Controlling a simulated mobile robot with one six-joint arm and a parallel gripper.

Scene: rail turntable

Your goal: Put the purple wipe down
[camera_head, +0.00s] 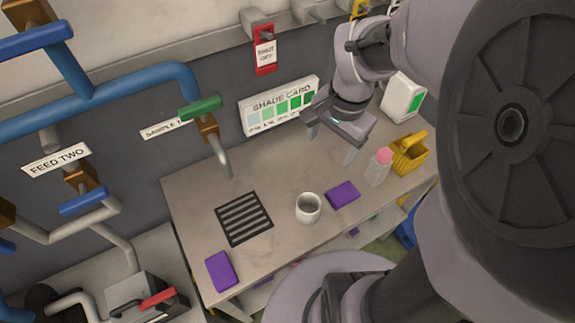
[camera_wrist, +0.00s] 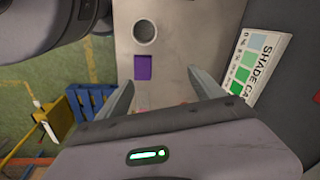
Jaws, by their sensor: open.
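One purple wipe (camera_head: 342,195) lies flat on the bench just right of a pale cup (camera_head: 308,208). The same wipe shows in the wrist view (camera_wrist: 142,67), below the cup (camera_wrist: 145,32) in that picture. A second purple wipe (camera_head: 221,271) lies flat at the bench's front left corner. My gripper (camera_head: 331,147) is open and empty above the back of the bench, in front of the shade card. Its spread fingers also show in the wrist view (camera_wrist: 163,80), with nothing between them touching.
A drain grate (camera_head: 244,219) is set in the bench (camera_head: 275,180) below a tap (camera_head: 222,155). A pink-capped bottle (camera_head: 379,166) and a yellow basket (camera_head: 409,153) stand at the right. The shade card (camera_head: 281,103) is at the back wall. Bare bench lies behind the cup.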

